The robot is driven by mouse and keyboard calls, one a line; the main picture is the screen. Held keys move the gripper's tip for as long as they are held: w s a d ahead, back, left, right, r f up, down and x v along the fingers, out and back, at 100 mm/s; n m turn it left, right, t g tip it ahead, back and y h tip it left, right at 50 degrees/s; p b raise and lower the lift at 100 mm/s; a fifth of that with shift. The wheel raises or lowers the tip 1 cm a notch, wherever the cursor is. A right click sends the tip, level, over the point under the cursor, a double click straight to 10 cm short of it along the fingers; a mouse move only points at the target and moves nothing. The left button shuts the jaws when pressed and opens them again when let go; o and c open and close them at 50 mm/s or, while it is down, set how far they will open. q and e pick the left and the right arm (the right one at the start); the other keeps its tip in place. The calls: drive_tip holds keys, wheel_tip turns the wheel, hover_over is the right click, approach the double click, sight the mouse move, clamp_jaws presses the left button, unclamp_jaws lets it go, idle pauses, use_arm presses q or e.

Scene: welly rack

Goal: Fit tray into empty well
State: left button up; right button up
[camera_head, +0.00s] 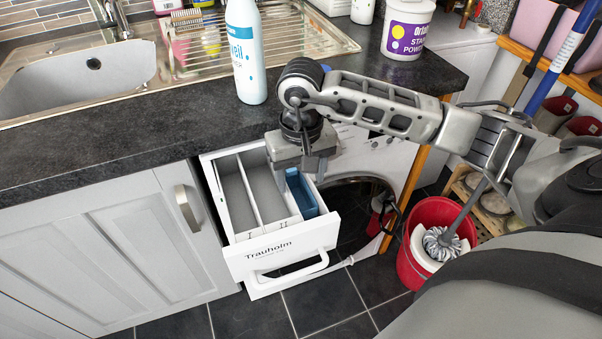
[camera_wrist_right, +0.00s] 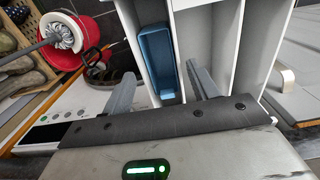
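The blue tray (camera_head: 301,192) is a narrow, open-topped box in the right-hand compartment of the pulled-out white drawer (camera_head: 280,257), towards its front; I cannot tell whether it is fully seated. It also shows in the right wrist view (camera_wrist_right: 157,52). The left and middle wells (camera_head: 236,195) of the drawer look empty. My right gripper (camera_head: 308,160) is over the back of the drawer. In the right wrist view its fingers (camera_wrist_right: 160,75) are apart, one on each side of the tray's line, with nothing held. My left gripper is out of view.
The drawer juts out below the dark worktop (camera_head: 120,128) in front of a washing machine (camera_head: 362,157). A white-blue bottle (camera_head: 246,60) stands on the worktop above it. A red bucket (camera_head: 412,272) with a mop is right of the machine. A cupboard handle (camera_head: 187,210) is at left.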

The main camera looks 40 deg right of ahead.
use_arm(q)
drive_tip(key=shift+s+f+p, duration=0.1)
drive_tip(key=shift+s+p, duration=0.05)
drive_tip(key=shift+p, duration=0.2)
use_arm(e)
wheel_tip(320, 180, up, 13)
drive_tip(key=shift+r, duration=0.15)
idle(0.5)
